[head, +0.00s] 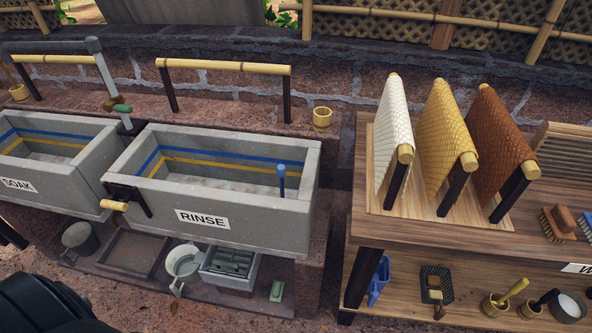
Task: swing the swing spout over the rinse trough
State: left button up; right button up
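The swing spout (52,47) is a grey pipe at the upper left in the head view. Its upright rises behind the gap between the two troughs, and its horizontal arm points left, above and behind the soak trough. Its outlet end is not clear at the left picture edge. The rinse trough (285,225) is a grey stone basin labelled RINSE, with blue and yellow lines inside and a blue peg standing at its right. The spout arm is not over it. Neither of my grippers shows; a dark rounded part at the bottom left seems to be mine.
The soak trough (62,198) stands left of the rinse trough. A green-handled fitting (122,109) sits between them. A bamboo rail (225,66) on dark posts stands behind the rinse trough. A wooden table (425,232) with draped sheets is at the right.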

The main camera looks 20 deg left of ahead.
aim_at(92, 43)
jog(key=u, duration=2.05)
jog(key=z, duration=0.25)
jog(key=i+j+z, duration=0.2)
jog(key=z, duration=0.25)
jog(key=i+j+z, duration=0.25)
jog(key=z, duration=0.25)
